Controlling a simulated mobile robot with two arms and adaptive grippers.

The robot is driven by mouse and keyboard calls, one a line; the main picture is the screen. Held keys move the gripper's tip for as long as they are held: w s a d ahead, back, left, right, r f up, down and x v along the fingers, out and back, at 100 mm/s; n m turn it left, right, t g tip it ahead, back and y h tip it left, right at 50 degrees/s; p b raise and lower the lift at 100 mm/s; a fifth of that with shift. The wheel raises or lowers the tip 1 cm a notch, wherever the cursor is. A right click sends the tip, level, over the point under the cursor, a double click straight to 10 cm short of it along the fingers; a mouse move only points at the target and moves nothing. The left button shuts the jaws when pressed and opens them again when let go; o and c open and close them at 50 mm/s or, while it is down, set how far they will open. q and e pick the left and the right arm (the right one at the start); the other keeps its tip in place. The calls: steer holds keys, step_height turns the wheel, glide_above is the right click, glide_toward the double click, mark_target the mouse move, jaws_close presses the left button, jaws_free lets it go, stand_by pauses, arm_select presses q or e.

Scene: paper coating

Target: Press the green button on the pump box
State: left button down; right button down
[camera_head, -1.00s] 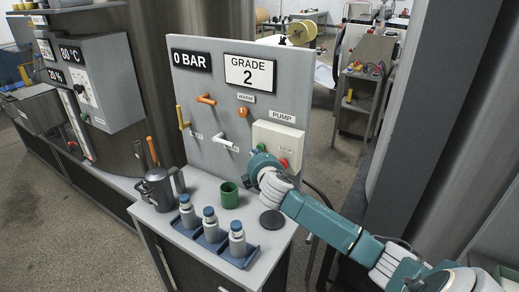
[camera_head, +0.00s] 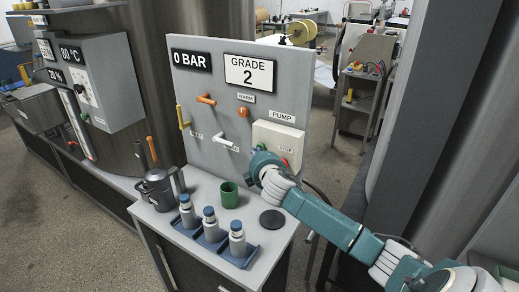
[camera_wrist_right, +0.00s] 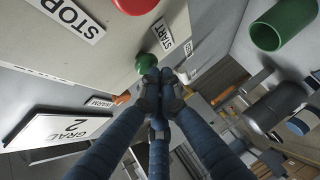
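The pump box (camera_head: 288,141) is a cream box on the grey panel under a PUMP sign. In the right wrist view the green button (camera_wrist_right: 144,63) sits on the box beside the START label. The red button (camera_wrist_right: 135,5) sits beside the STOP label. My right gripper (camera_wrist_right: 160,75) has its fingers closed together with nothing between them. Its tips are right at the green button; whether they touch it I cannot tell. In the head view my right wrist (camera_head: 262,165) is in front of the box and hides the fingers. My left gripper is not in view.
Below the panel a table holds a green cup (camera_head: 229,195), a dark disc (camera_head: 271,220), a metal jug (camera_head: 156,188) and a blue rack (camera_head: 240,258) with several bottles. White and orange levers stick out of the panel. The display (camera_head: 192,61) reads 0 BAR.

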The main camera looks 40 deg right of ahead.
steer(key=shift+w+d, duration=0.1)
steer(key=shift+d, duration=0.2)
steer(key=shift+a, duration=0.1)
stand_by(0.3)
steer(key=shift+s+a+p, duration=0.35)
steer(key=shift+a, duration=0.4)
steer(key=a, duration=0.1)
steer(key=s+a+p, duration=0.1)
steer(key=a, duration=0.1)
steer(key=s+a, duration=0.1)
steer(key=shift+a, duration=0.35)
stand_by(0.5)
